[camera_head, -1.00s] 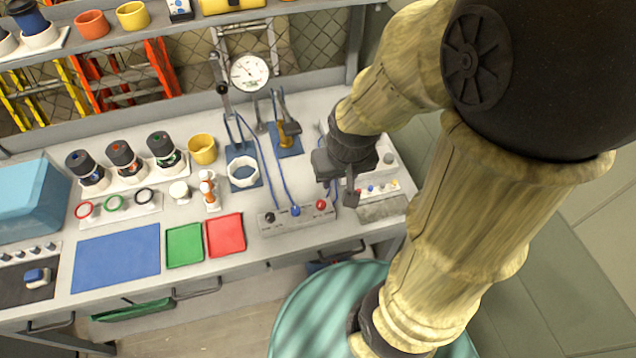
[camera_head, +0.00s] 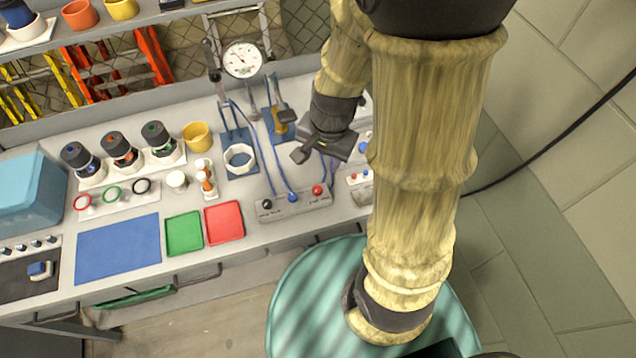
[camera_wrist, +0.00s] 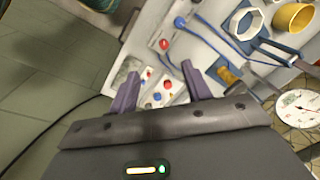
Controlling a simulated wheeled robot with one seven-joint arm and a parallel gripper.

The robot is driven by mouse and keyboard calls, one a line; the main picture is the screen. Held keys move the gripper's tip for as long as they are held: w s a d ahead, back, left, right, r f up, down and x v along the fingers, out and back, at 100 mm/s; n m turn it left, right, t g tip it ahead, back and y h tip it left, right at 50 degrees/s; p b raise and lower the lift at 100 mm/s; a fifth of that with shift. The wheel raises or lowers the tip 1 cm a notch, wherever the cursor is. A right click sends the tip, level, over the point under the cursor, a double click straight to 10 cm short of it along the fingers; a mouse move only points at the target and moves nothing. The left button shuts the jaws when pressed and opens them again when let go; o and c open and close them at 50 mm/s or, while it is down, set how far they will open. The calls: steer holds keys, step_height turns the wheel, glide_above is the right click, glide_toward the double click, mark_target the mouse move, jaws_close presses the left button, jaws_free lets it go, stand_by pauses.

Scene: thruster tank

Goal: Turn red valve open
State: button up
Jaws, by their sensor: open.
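A red knob (camera_head: 317,189), the likely red valve, sits at the right end of a grey control box (camera_head: 291,203) on the bench. A blue knob (camera_head: 292,197) and a black knob (camera_head: 266,204) share that box. In the wrist view the red knob (camera_wrist: 164,44) shows just beyond the fingertips, and the blue knob (camera_wrist: 180,22) is above it. My gripper (camera_head: 312,158) is open and empty, above and behind the control box in the head view. Its two fingers (camera_wrist: 160,69) are spread apart in the wrist view and do not touch the knob. The knob's turn position is too small to tell.
A small panel with coloured buttons (camera_wrist: 157,92) lies between the fingers in the wrist view. Blue hoses run behind the box to blue stands and a gauge (camera_head: 243,60). Red (camera_head: 224,222) and green (camera_head: 184,233) trays lie left of the box.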

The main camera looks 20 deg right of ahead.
step_height(320, 180, down, 2)
steer(key=w+m+g+p, duration=0.1)
steer(key=w+m+p, duration=0.15)
steer(key=m, duration=0.75)
steer(key=m+p, duration=0.3)
steer(key=m, duration=1)
glide_above(317, 189)
step_height(317, 189, down, 4)
steer(key=f, duration=0.1)
steer(key=shift+r+h, duration=0.25)
steer(key=shift+h, duration=0.15)
step_height(317, 189, down, 18)
steer(key=b, duration=0.8)
steer(key=shift+r, duration=0.25)
steer(key=c, duration=1)
